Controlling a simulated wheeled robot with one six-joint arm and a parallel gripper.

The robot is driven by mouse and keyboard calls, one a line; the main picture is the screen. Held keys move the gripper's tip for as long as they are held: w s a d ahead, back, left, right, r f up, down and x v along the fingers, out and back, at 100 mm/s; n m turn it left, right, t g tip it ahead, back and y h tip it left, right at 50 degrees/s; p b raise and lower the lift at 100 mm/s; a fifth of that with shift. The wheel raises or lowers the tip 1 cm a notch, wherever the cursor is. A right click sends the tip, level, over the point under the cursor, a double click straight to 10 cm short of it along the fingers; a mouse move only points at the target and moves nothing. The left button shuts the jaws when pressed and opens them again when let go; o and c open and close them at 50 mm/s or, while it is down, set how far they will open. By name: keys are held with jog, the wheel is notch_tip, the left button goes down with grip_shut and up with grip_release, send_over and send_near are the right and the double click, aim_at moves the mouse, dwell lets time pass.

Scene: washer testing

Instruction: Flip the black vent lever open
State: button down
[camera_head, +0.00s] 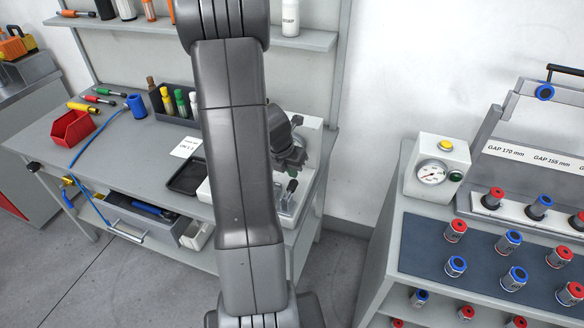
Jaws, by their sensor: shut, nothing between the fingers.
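My arm crosses the middle of the view and hides much of the workbench behind it. My gripper (293,160) shows just right of the arm, small and dark, with its fingers shut and empty. It is over a pale fixture (312,140) at the right end of the workbench. A small dark upright lever-like part (291,190) stands on this fixture just below the gripper. I cannot tell for sure that it is the black vent lever, nor whether the gripper touches it. The left part of the fixture is hidden behind my arm.
The grey workbench (80,140) holds a red bin (73,129), a black tray (186,177) and a blue hose. A drawer (150,215) stands open below. At right, a gauge box (437,168) and several red and blue ringed cylinders stand on another bench. Floor shows between the benches.

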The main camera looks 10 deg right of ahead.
jog(key=shift+w+d+f, duration=0.1)
jog(key=shift+w+f, duration=0.1)
jog(key=shift+f, duration=0.15)
dwell(0.6)
